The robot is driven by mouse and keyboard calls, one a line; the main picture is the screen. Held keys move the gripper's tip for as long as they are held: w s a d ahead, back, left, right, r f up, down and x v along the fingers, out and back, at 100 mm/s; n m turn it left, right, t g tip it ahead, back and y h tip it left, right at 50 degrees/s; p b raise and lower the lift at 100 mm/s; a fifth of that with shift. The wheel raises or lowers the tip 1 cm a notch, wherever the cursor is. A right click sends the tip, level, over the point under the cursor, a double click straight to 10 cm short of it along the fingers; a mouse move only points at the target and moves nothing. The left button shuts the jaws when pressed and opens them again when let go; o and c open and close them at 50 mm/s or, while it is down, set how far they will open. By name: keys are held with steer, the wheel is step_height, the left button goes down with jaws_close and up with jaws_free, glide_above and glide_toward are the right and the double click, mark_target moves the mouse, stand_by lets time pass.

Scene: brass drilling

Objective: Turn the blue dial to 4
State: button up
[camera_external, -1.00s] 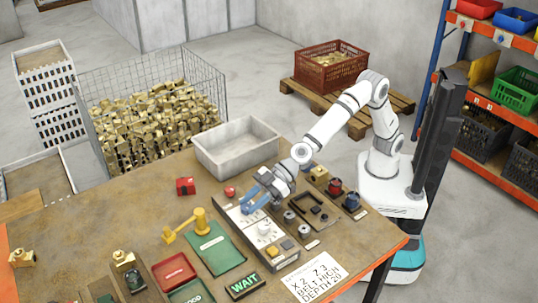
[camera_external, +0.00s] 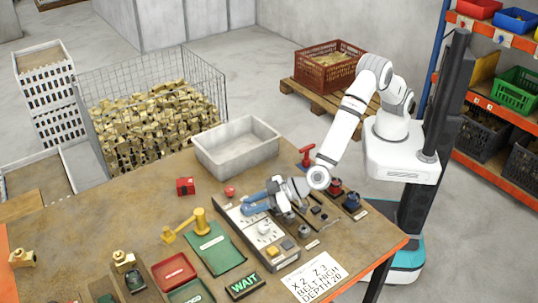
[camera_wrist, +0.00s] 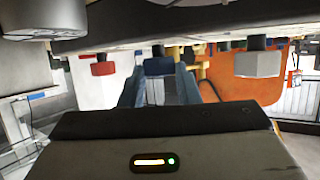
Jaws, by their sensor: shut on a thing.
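The grey control panel (camera_external: 284,262) lies on the brown table, with a white dial (camera_external: 264,227) near its middle. My gripper (camera_external: 246,209) has blue fingers and reaches in low from the right over the panel's far part. In the wrist view, which looks inverted, the blue dial (camera_wrist: 158,66) sits between the tips of my fingers (camera_wrist: 158,80), which are shut on it. In the external view my fingers cover the blue dial, and its pointer and the figure it points to cannot be read.
A red-handled part (camera_external: 307,155) and dark knobs stand near my arm. A yellow lever (camera_external: 199,220) and green mat (camera_external: 216,252) lie left of the panel. A grey bin (camera_external: 236,150) stands behind.

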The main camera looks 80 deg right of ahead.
steer(key=shift+a+r+m+h+p, duration=0.2)
steer(key=shift+m+h+p, duration=0.5)
steer(key=shift+p, duration=0.7)
steer(key=shift+f, duration=0.2)
steer(key=o, duration=1)
steer(key=shift+s, duration=0.1)
steer(key=v, duration=0.7)
steer(key=shift+s+b, duration=0.35)
steer(key=shift+s, duration=0.05)
